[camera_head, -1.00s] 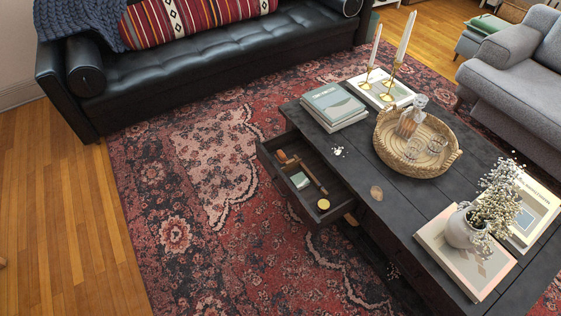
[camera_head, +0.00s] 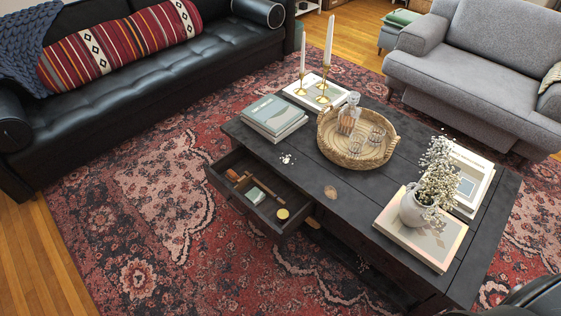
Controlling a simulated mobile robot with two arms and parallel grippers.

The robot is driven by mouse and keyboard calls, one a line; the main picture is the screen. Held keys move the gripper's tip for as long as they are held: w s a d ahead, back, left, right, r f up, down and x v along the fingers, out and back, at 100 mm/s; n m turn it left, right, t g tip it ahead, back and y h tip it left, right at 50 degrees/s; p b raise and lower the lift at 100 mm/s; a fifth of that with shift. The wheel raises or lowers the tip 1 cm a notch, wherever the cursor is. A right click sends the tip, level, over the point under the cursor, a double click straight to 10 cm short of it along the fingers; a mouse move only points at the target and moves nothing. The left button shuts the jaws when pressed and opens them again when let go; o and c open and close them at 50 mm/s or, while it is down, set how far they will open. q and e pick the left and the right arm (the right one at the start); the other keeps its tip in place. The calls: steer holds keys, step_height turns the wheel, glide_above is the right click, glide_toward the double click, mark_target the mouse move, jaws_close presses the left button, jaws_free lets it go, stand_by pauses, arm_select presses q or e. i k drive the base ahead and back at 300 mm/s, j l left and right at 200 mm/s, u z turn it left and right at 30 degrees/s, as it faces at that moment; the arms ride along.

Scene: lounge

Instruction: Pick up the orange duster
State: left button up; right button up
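I cannot make out a clear orange duster. A small orange-tan piece (camera_head: 312,222) shows at the table's side, just right of the open drawer; most of it is hidden and I cannot tell what it is. The open drawer (camera_head: 222,188) of the dark coffee table (camera_head: 340,212) holds brown stick-like items (camera_head: 240,181), a small pale green box (camera_head: 256,195) and a yellow round thing (camera_head: 283,213). Neither of my grippers is in view.
On the table are stacked books (camera_head: 273,118), candlesticks (camera_head: 325,85), a woven tray (camera_head: 328,150) with a decanter, and a vase (camera_head: 414,209) on a book. A black sofa (camera_head: 130,85) and grey sofa (camera_head: 480,75) stand behind. The patterned rug (camera_head: 150,240) in front is clear.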

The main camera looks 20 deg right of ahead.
mark_target(230, 174)
steer(key=i+l+u, duration=0.15)
steer(key=l+u, duration=0.2)
steer(key=u, duration=0.15)
steer(key=i+l+u, duration=0.1)
steer(key=l+u, duration=0.75)
steer(key=u, duration=0.15)
